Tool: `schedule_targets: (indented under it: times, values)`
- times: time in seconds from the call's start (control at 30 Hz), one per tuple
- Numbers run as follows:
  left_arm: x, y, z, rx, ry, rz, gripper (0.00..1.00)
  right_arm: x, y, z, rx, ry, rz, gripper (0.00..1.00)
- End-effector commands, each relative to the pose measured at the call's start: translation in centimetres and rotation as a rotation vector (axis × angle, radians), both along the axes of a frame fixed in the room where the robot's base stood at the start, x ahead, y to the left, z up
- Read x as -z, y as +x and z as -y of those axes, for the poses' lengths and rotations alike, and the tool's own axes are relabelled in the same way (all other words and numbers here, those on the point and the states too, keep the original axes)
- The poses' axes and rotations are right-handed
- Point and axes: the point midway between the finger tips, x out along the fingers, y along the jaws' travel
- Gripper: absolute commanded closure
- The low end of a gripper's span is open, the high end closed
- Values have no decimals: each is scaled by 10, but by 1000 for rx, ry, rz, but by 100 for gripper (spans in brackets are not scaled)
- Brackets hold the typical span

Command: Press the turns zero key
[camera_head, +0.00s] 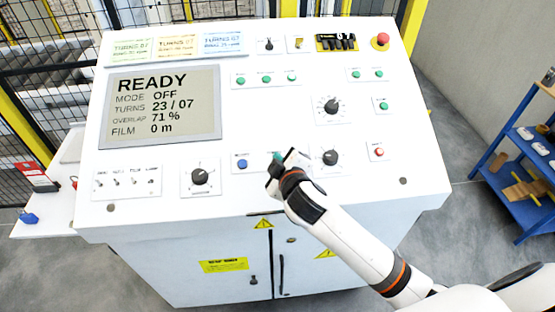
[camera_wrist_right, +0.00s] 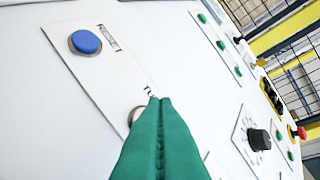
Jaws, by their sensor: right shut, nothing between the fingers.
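The white console carries a small label plate with a blue button (camera_head: 242,164) on it, which also shows in the wrist view (camera_wrist_right: 86,42). On the same plate, a round key with a pale rim (camera_wrist_right: 135,114) sits beside a label starting "TU"; my fingertips cover most of it. My right gripper (camera_head: 277,160) is at this key, and its green fingers (camera_wrist_right: 160,102) are shut together with nothing between them. I cannot tell whether the tips touch the key. The display (camera_head: 163,106) reads READY, mode OFF, turns 23 / 07, overlap 71 %, film 0 m. My left gripper is out of view.
Another knob (camera_head: 200,177) and several toggle switches (camera_head: 131,182) are to the left. A red emergency stop (camera_head: 381,40) is at the top right. A blue shelf (camera_head: 520,150) stands far right.

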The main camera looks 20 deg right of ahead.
Motion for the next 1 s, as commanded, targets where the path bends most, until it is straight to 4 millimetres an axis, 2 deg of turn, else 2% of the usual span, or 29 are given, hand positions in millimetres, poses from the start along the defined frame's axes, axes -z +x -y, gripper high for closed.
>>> schedule_targets:
  times: [1.0]
  values:
    - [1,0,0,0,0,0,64,8,3,1,0,0,0,100]
